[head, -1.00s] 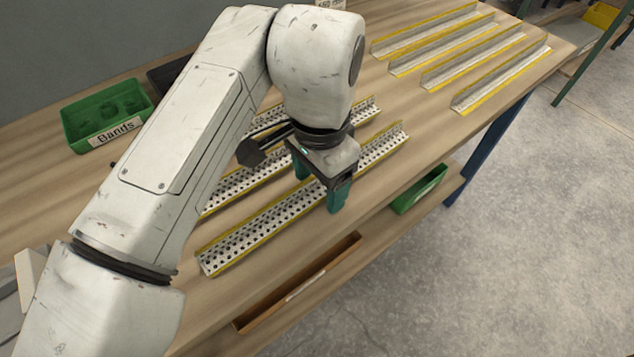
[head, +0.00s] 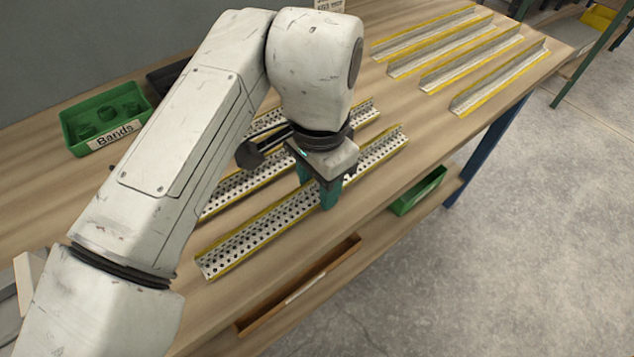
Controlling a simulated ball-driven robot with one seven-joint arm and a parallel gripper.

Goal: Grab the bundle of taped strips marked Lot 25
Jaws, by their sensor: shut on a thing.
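Several perforated metal strips with yellow edges lie on the wooden bench under my arm. My gripper (head: 318,192) points down over the front perforated strip (head: 250,238), near its middle. Its green fingers are shut on that strip, one on each side. The strip rests on the bench or very close to it; I cannot tell which. Another perforated strip (head: 232,190) lies behind it, partly hidden by my arm. I cannot read a Lot 25 mark on any strip.
Several plain angled strips with yellow edges (head: 500,75) lie at the far right of the bench (head: 440,130). A green bin labelled Bands (head: 108,112) stands at the left. A green tray (head: 418,190) and a wooden tray (head: 300,283) sit below the front edge.

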